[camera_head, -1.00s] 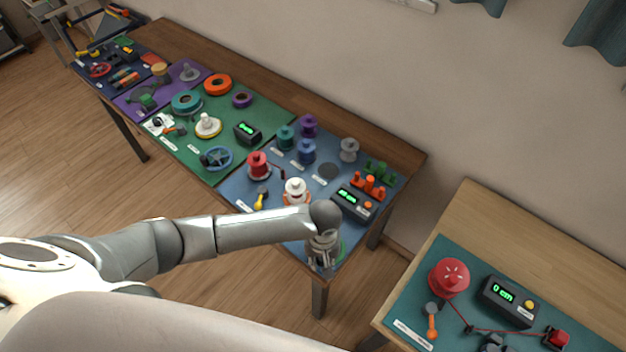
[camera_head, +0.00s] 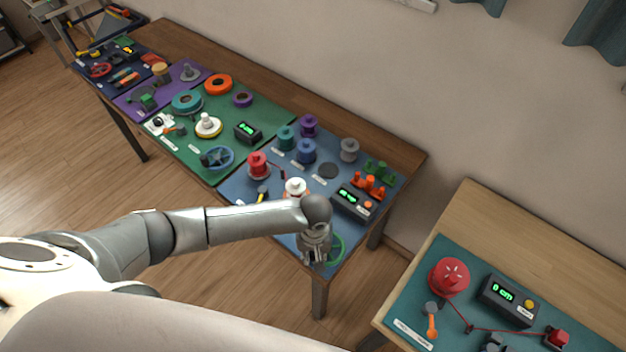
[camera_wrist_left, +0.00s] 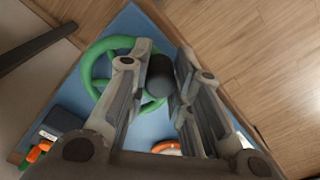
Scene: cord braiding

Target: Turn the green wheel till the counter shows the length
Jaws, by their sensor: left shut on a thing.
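The green wheel (camera_head: 342,246) lies at the near right corner of the blue mat, partly hidden by my left gripper (camera_head: 316,260). In the left wrist view the green wheel (camera_wrist_left: 88,72) shows its rim and spokes. A dark round handle (camera_wrist_left: 160,76) at the rim's side sits between the fingers of my left gripper (camera_wrist_left: 165,80), which is shut on it. The black counter (camera_head: 351,203) behind the wheel has a lit green display, too small to read. Part of it shows in the left wrist view (camera_wrist_left: 62,121). My right gripper is not in view.
The blue mat (camera_head: 235,188) also holds several spools, a red reel (camera_head: 258,164), a white-topped part (camera_head: 295,187) and an orange rack (camera_head: 368,186). A separate table (camera_head: 463,205) at the right carries another counter (camera_head: 507,300) and a red reel (camera_head: 449,277).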

